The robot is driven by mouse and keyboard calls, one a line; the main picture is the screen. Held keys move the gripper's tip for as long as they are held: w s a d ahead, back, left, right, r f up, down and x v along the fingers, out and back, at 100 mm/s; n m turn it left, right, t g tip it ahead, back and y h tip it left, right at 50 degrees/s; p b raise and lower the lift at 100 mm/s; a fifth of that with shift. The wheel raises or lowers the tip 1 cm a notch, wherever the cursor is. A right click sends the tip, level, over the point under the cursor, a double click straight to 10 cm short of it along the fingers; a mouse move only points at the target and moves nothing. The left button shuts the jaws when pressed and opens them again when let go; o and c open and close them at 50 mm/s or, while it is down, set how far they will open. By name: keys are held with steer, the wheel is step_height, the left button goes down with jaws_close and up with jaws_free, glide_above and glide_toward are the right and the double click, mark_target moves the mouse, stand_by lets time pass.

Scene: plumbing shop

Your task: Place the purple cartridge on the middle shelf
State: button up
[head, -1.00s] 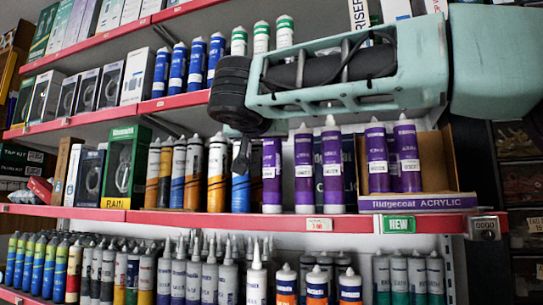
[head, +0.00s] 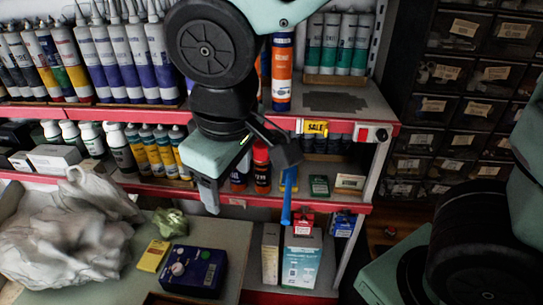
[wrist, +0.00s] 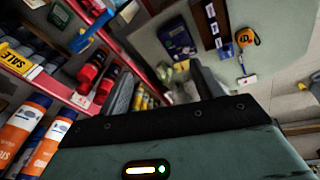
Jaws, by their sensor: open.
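No all-purple cartridge shows in either view now. Grey cartridges with purple-blue lower parts (head: 126,62) stand in a row on the top shelf in view (head: 345,97), at the left. My gripper (head: 250,182) hangs in front of the lower shelves, pointing down, with its fingers apart and nothing seen between them. In the wrist view my gripper (wrist: 160,72) also shows spread and empty. The middle shelf with the purple cartridges, seen earlier, is out of view.
An orange-and-blue cartridge (head: 282,72) stands beside my arm. Red cartridges (head: 261,165) and yellow ones (head: 163,150) stand on the shelf below. A crumpled bag (head: 70,230) and dark blue box (head: 194,270) lie lower left. Drawers (head: 465,75) stand at right.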

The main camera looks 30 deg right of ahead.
steer(key=s+d+f+g, duration=0.2)
steer(key=s+f, duration=0.4)
steer(key=s, duration=0.2)
steer(key=shift+s+n+g+y, duration=0.3)
steer(key=shift+s+n+y, duration=0.1)
